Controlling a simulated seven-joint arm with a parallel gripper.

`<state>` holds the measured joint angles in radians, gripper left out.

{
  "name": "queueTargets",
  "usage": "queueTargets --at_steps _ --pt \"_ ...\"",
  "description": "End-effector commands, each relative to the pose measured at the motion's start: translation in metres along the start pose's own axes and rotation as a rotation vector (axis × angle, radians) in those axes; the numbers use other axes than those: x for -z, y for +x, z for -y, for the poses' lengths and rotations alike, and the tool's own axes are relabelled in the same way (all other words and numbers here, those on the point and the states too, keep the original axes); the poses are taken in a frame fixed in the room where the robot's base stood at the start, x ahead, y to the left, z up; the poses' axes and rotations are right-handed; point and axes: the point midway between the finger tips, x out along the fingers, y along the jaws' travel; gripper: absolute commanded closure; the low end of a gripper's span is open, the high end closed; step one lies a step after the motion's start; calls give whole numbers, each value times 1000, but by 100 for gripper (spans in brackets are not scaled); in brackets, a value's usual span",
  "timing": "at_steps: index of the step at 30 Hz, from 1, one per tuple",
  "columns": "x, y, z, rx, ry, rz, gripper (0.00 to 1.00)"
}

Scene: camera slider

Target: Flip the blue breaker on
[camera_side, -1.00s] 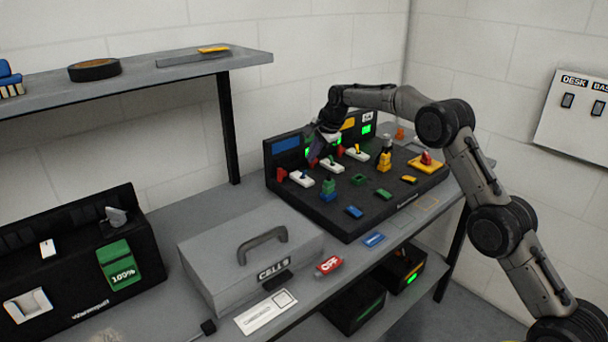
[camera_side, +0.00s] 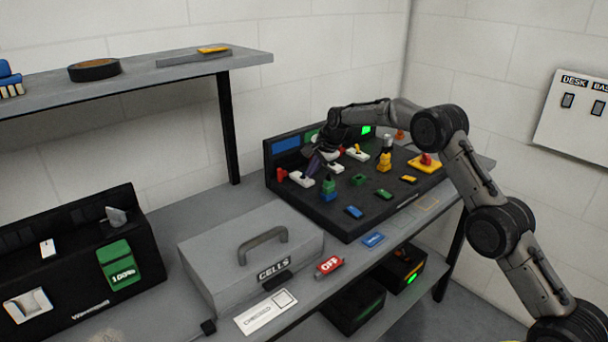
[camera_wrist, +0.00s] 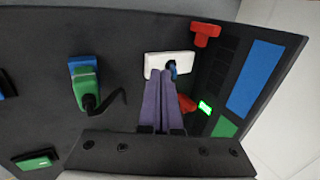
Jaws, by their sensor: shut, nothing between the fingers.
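The blue breaker is a small blue lever (camera_wrist: 173,70) on a white base (camera_wrist: 155,62), beside a red piece (camera_wrist: 205,33) in the wrist view. In the side view its white base (camera_side: 299,180) is at the panel's left end, with the lever mostly hidden by my fingers. My gripper (camera_wrist: 161,100) is shut and empty, its purple fingers together. The fingertips are right at the lever's near side; whether they touch it I cannot tell. My gripper also shows over the panel in the side view (camera_side: 311,168). A blue screen (camera_wrist: 255,80) is on the panel's upright back.
A green and blue plug (camera_wrist: 85,82) stands beside the breaker on the black panel (camera_side: 345,222). Other breakers and a yellow plug (camera_side: 384,162) are farther right. A grey case (camera_side: 225,245) stands left of the panel, and a shelf (camera_side: 140,75) hangs above left.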

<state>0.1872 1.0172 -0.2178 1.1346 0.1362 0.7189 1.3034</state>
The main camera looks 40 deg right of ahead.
Motion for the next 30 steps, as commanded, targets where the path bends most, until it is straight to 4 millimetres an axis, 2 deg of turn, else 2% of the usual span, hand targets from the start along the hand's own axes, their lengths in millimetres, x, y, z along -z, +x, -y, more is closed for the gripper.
queueTargets --at_steps 20,30 --pt "0 10 16 -1 0 0 100" --pt "0 -5 22 1 0 0 100"
